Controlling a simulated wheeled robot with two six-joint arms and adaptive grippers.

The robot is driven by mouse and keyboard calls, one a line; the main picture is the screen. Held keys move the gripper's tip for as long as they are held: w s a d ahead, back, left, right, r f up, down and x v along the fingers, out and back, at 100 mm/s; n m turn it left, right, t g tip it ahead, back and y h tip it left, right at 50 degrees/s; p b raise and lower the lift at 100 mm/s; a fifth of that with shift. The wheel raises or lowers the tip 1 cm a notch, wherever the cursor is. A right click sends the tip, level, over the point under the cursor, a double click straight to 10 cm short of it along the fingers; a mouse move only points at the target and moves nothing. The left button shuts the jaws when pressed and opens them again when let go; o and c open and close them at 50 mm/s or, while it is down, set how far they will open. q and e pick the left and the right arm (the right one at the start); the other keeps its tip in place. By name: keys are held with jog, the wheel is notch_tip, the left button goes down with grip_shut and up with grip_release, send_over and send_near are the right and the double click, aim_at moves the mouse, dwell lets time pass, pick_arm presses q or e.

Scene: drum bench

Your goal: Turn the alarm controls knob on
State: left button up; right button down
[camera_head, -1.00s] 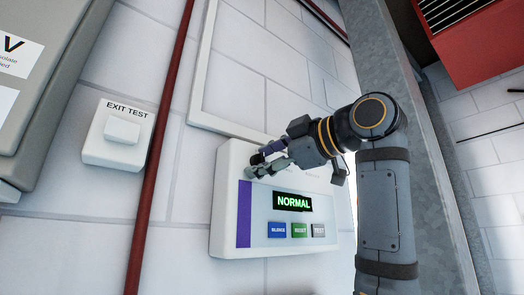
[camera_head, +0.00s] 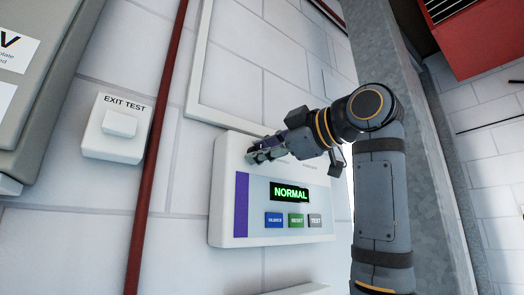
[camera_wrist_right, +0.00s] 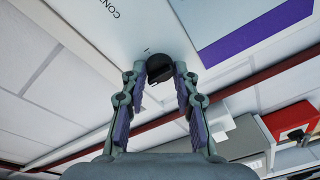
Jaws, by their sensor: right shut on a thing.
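The alarm control panel (camera_head: 225,215) is a white wall box with a purple stripe, a green NORMAL display (camera_head: 290,193) and blue, green and grey buttons. My right gripper (camera_head: 258,154) is at the panel's upper left corner. In the right wrist view, my right gripper (camera_wrist_right: 162,76) has its two fingers on either side of a round black knob (camera_wrist_right: 159,69), shut on it. In the head view the fingers hide the knob. Its exact turn angle is hard to tell. My left gripper is not in view.
A white EXIT TEST switch (camera_head: 118,125) is on the wall left of a red vertical pipe (camera_head: 153,150). A grey cabinet (camera_head: 50,80) is at the far left. A grey metal column (camera_head: 425,180) stands right of the panel. A red box (camera_head: 475,40) is at upper right.

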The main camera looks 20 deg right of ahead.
jog(key=shift+f+m+t+h+b, duration=0.1)
jog(key=shift+m+t+h+b, duration=0.25)
jog(key=shift+m+b, duration=1.85)
jog(key=shift+f+m+t+h+b, duration=0.2)
jog(key=shift+m+t, duration=0.25)
jog(key=shift+m, duration=3.9)
jog(key=shift+f+m+t+h+b, duration=0.1)
jog(key=shift+m+t+h+b, duration=0.65)
jog(key=shift+m, duration=2.5)
jog(key=shift+s+r+g+y+b, duration=0.1)
jog(key=shift+g+y+b, duration=0.15)
jog(key=shift+y+b, duration=0.05)
jog(key=c, duration=1)
grip_release()
jog(key=shift+s+d+r, duration=0.1)
jog(key=shift+c, duration=0.2)
